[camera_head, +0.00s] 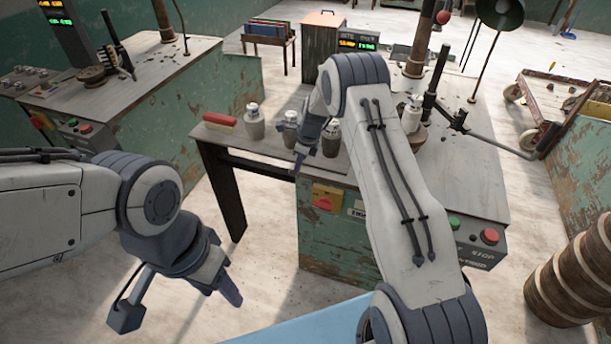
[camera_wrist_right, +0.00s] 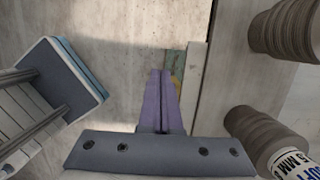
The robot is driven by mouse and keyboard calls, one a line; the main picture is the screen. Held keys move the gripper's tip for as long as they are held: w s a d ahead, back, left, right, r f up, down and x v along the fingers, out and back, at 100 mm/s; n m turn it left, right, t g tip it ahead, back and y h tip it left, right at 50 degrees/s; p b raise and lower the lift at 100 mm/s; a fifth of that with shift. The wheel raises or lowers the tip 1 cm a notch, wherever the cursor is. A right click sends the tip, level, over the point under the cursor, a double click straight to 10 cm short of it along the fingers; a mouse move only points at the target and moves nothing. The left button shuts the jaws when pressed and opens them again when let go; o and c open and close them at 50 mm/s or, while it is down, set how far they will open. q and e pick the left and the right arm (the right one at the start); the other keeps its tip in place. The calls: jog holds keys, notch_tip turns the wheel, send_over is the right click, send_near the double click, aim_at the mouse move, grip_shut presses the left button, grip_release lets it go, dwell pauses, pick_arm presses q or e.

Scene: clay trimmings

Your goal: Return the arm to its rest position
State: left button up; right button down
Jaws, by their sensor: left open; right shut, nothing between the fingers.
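My right arm reaches forward over the front edge of the green workbench (camera_head: 460,180). My right gripper (camera_head: 299,163) is at that edge, close to the grey bottles, and partly hidden by its own wrist. In the right wrist view its two purple fingers (camera_wrist_right: 161,75) are together with nothing between them, pointing along the bench edge. My left gripper (camera_head: 180,300) hangs low at the left over the floor, fingers wide apart and empty.
Grey bottles stand near the right gripper: one at the left (camera_head: 255,124), one in the middle (camera_head: 290,130), one at the right (camera_head: 331,140). A red-topped block (camera_head: 219,118) lies at the bench's left end. Stacked brown drums (camera_head: 570,280) stand at the right.

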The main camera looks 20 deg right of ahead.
jog(key=shift+a+r, duration=0.1)
dwell(0.4)
jog(key=s+a+r+n+g, duration=0.1)
jog(key=s+a+r+n, duration=1.5)
jog(key=s+a+r, duration=0.15)
jog(key=s+d+r+n, duration=0.1)
jog(key=s+r+n, duration=0.1)
jog(key=s+n, duration=0.6)
jog(key=s+d+r+n+h, duration=0.1)
jog(key=s+n, duration=0.7)
jog(key=s, duration=0.8)
jog(key=shift+s+d+r+n+g, duration=0.15)
jog(key=shift+d+r+n+g, duration=0.15)
jog(key=shift+d+r+n, duration=0.1)
